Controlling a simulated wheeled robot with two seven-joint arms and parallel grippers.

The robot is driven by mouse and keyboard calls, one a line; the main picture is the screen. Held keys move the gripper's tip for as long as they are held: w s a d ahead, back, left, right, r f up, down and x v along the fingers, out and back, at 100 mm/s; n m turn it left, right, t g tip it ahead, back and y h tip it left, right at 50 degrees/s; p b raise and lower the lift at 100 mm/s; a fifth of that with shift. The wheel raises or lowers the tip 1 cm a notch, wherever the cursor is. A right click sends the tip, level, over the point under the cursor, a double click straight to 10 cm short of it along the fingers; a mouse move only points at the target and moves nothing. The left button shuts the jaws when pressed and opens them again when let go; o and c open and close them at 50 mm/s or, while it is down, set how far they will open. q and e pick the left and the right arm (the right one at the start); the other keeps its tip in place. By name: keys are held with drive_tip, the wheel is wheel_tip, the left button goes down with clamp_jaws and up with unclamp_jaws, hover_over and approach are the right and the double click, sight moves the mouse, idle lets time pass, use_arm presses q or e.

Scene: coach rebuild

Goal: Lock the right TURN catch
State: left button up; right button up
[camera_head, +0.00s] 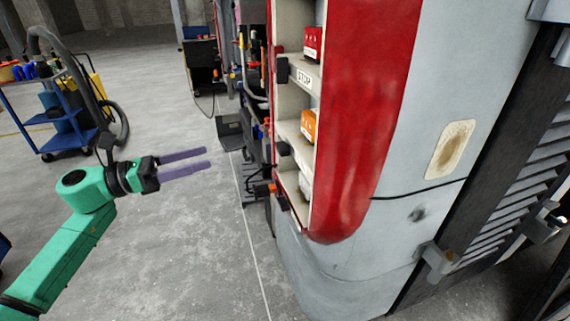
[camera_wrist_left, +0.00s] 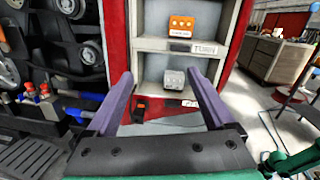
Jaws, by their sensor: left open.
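An open-fronted shelf housing (camera_head: 296,87) is set in the coach's red corner. An orange lamp unit (camera_head: 308,126) stands on its middle shelf, also seen in the left wrist view (camera_wrist_left: 181,25). A TURN label (camera_wrist_left: 207,49) is on the shelf edge below it. Dark blocks sit on the housing's left edge, one beside the orange unit (camera_head: 283,148); I cannot tell which is the right TURN catch. My left gripper (camera_head: 207,158) is open and empty, apart from the housing and left of it. Its purple fingers point toward the housing in the wrist view (camera_wrist_left: 160,74). My right gripper is not in view.
A red unit (camera_head: 313,43) stands above a STOP label (camera_head: 304,78). A pale grey unit (camera_wrist_left: 174,78) is on the lower shelf. A blue cart (camera_head: 68,140) stands at left.

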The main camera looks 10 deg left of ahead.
sight(277, 147)
use_arm(q)
drive_tip(key=w+d+m+p, duration=0.1)
drive_tip(key=w+d, duration=0.1)
drive_tip(key=d, duration=0.2)
drive_tip(key=w+d+r+m+g+p, duration=0.1)
drive_tip(key=w+d+p, duration=0.1)
drive_tip(key=d, duration=0.3)
drive_tip(key=w+d+m+p, duration=0.1)
drive_tip(key=w+d+p, duration=0.1)
drive_tip(key=d, duration=0.3)
drive_tip(key=shift+d+r+g+h, duration=0.2)
drive_tip(key=shift+d+g+h, duration=0.1)
drive_tip(key=shift+g, duration=0.1)
drive_tip(key=shift+d+f, duration=0.1)
drive_tip(key=c, duration=1.4)
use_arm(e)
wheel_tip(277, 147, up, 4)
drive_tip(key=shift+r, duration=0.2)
